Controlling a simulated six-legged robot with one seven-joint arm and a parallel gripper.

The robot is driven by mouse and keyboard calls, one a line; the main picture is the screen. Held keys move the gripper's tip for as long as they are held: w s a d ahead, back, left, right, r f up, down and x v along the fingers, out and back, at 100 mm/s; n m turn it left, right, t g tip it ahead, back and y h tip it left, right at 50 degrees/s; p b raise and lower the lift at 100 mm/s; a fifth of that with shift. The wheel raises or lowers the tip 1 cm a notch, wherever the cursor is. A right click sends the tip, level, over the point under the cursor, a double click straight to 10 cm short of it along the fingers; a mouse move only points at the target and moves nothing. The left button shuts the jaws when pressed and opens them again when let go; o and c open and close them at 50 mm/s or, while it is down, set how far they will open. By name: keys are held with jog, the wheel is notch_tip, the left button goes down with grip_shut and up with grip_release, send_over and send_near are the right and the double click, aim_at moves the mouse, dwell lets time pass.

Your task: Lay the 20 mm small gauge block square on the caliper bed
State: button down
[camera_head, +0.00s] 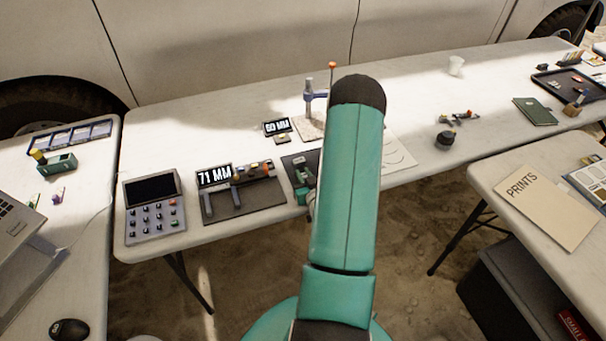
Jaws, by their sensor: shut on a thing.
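The caliper (243,187) lies on a dark mat on the long table, left of my arm, with a display reading 71 MM (214,177) behind it. A small orange-and-dark part shows on its bar. My gripper (303,182) shows only in part, at the left edge of my teal arm and to the right of the caliper. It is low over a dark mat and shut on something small. My arm hides most of the jaws, and I cannot make out the 20 mm gauge block clearly.
A keypad device (153,205) stands left of the caliper. Behind are a 60 MM display (277,127) and an upright gauge stand (309,97) on a stone plate. A dark round object (445,139) and a white cup (456,66) stand right. Table between them is mostly clear.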

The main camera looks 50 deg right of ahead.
jog(key=shift+f, duration=0.15)
jog(key=c, duration=1.3)
grip_release()
jog(key=shift+c, duration=0.2)
jog(key=v, duration=1.2)
